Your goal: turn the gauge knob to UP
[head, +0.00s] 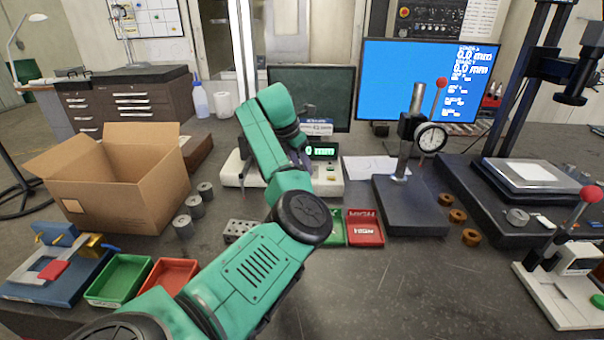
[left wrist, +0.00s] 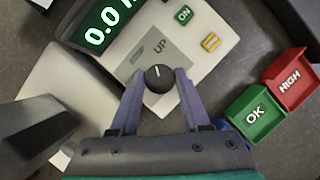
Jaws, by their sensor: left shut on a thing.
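The gauge knob (left wrist: 160,79) is a small dark round knob on the light gauge body (left wrist: 200,35), seen in the left wrist view. Its white mark points toward the top of that view, roughly at the printed word UP on the grey panel. My left gripper (left wrist: 158,82) has one finger on each side of the knob and is shut on it. In the head view the gauge base (head: 328,186) stands mid-bench, and my left arm and gripper (head: 300,155) hide the knob there. The green display (head: 322,150) reads about 0.0 mm. My right gripper is not in view.
A green OK tray (left wrist: 250,112) and a red HIGH tray (left wrist: 290,78) lie close to the gauge. A dial gauge stand (head: 410,200) is to the right. An open cardboard box (head: 125,190) and several grey cylinders (head: 194,205) are to the left.

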